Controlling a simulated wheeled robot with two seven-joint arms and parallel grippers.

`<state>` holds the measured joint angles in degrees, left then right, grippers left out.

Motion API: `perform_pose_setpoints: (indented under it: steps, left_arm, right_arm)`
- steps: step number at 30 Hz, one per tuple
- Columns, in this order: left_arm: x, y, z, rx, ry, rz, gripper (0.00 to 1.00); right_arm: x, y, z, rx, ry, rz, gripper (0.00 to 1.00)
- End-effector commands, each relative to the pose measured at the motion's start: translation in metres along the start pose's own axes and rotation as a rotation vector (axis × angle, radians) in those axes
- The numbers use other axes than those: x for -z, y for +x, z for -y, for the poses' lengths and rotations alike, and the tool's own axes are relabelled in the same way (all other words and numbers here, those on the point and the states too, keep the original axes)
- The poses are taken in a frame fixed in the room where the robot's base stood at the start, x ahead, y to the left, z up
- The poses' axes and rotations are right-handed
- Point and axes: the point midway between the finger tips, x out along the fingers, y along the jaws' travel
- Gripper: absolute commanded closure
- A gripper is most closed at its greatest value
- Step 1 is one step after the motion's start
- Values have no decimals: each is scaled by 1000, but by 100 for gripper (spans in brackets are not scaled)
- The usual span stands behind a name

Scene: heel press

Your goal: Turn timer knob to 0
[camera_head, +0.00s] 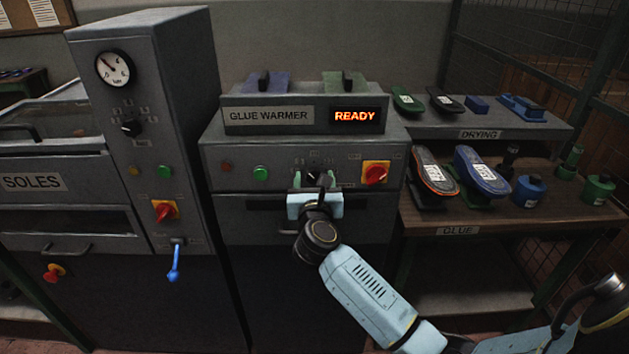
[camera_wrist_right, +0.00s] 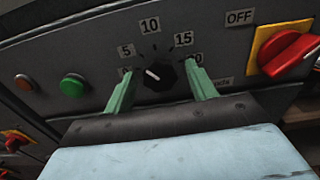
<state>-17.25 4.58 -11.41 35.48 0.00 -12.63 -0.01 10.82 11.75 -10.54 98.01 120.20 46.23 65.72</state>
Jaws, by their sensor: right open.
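The timer knob (camera_wrist_right: 164,75) is a dark round knob on the grey front panel of the glue warmer. Its dial reads 5, 10, 15 and 20, with a label at the lower left partly hidden by a finger. The knob's white mark points left and slightly up, between that label and the 5; I cannot tell its exact reading. My right gripper (camera_wrist_right: 161,78) is open, with one green finger on each side of the knob. I cannot tell whether the fingers touch it. In the head view the right gripper (camera_head: 315,182) covers part of the knob (camera_head: 313,174).
A red switch on a yellow plate (camera_wrist_right: 288,52) marked OFF is right of the knob. A green button (camera_wrist_right: 72,85) is left of it. The glue warmer display (camera_head: 359,116) shows READY. The SOLES cabinet (camera_head: 150,120) stands left; shelves with shoes and bottles (camera_head: 480,220) stand right.

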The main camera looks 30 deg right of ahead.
Motion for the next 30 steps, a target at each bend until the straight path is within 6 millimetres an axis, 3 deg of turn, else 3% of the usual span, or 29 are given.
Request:
perform_pose_setpoints:
  steps: [5,15,23,30]
  left_arm:
    - [0,0,0,0,0,0,64]
    - [1,0,0,0,0,-1,64]
    - [2,-6,0,0,1,-2,64]
    - [4,-28,1,0,1,-2,64]
  right_arm:
    - [0,0,0,0,0,0,46]
    - [0,0,0,0,0,0,88]
    - [0,-1,0,1,-34,-3,88]
    - [-3,-1,0,0,-166,-4,88]
